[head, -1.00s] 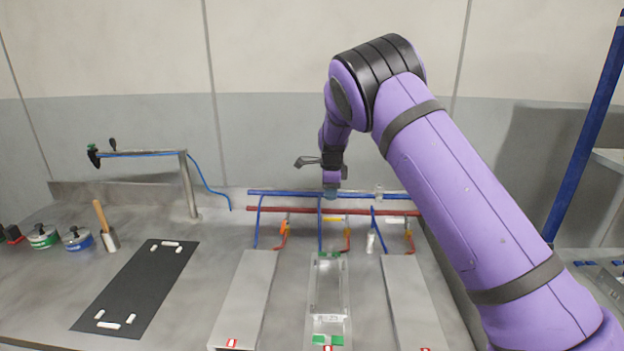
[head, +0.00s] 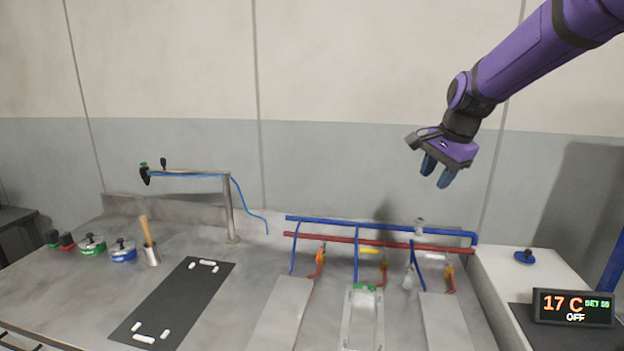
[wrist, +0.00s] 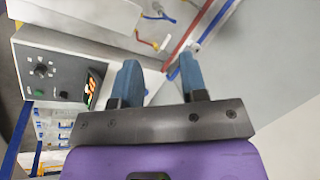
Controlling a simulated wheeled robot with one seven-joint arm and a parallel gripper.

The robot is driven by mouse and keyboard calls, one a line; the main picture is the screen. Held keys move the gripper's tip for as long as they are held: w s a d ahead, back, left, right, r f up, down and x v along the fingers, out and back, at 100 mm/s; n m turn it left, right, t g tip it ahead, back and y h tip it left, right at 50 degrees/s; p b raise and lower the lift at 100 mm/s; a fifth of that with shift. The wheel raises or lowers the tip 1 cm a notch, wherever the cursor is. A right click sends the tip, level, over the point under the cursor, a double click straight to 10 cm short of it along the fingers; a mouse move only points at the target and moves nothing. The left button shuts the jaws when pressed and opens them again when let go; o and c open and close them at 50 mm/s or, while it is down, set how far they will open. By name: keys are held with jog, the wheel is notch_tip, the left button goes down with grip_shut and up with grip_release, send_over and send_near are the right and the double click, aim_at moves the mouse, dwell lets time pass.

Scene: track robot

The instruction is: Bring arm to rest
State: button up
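My purple arm reaches in from the upper right of the head view. My gripper (head: 436,172) hangs in the air above the right end of the blue and red pipes, with its blue fingers pointing down. In the wrist view the two blue fingers (wrist: 161,85) stand apart with a clear gap and nothing between them. The gripper touches nothing.
Below are the blue pipe (head: 345,223) and red pipe (head: 350,240) with hoses and valves. A black mat (head: 172,300) lies left. A metal post with a boom (head: 229,210) stands behind it. A display reading 17 C, OFF (head: 573,307) stands right.

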jog(key=s+d+r+n+t, duration=0.1)
jog(key=s+r+n, duration=0.2)
jog(key=s, duration=0.6)
jog(key=s+d+r+n, duration=0.2)
jog(key=s+r+n, duration=0.1)
jog(key=s, duration=0.6)
jog(key=s+f+n, duration=0.1)
jog(key=s+n, duration=0.2)
jog(key=s, duration=0.4)
jog(key=s+f+n+t+h, duration=0.1)
jog(key=s+f+n, duration=0.1)
jog(key=s, duration=0.6)
jog(key=shift+s+d+f+n+h, duration=0.2)
jog(key=shift+n+h, duration=0.1)
jog(key=shift+n, duration=0.2)
